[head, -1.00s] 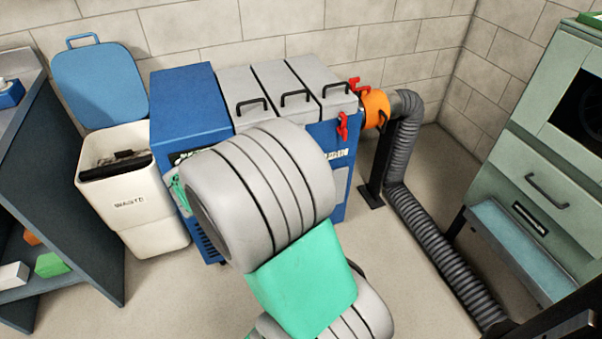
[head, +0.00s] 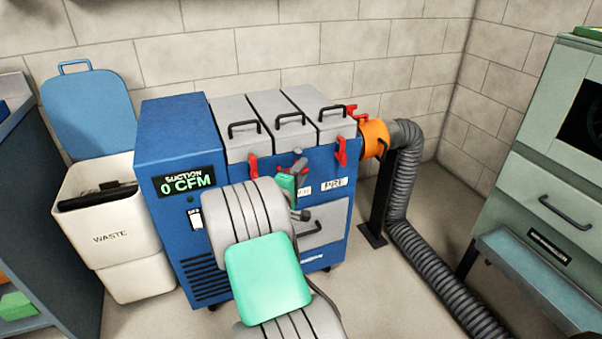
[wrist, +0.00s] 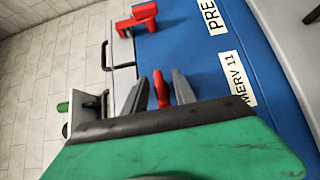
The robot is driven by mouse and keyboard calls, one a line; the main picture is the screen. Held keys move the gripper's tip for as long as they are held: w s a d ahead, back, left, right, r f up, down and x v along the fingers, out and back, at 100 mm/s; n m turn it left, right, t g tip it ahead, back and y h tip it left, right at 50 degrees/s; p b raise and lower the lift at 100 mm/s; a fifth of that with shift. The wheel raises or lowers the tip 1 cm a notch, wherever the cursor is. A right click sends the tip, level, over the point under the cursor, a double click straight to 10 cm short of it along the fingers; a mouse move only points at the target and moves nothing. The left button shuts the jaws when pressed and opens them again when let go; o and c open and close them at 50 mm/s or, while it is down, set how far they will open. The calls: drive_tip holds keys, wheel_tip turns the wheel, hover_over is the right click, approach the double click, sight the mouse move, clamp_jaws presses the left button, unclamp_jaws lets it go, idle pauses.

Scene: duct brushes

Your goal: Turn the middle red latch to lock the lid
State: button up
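The blue suction machine (head: 180,130) has three grey lids with black handles; the middle lid (head: 283,112) is down. The middle red latch (head: 302,166) is on the front below that lid, partly hidden by my gripper in the head view. In the wrist view the middle latch (wrist: 160,92) stands between my two grey fingers. My gripper (wrist: 160,82) is open around it, with a visible gap beside the latch. My gripper (head: 297,170) reaches the machine's front in the head view. The left red latch (head: 253,167) and right red latch (head: 341,152) hang upright.
An orange collar (head: 375,138) and grey hose (head: 402,190) are at the machine's right. A white waste bin (head: 110,235) stands left. A green-grey cabinet (head: 545,150) is at the right.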

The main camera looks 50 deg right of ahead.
drive_tip(key=shift+c, duration=0.4)
clamp_jaws()
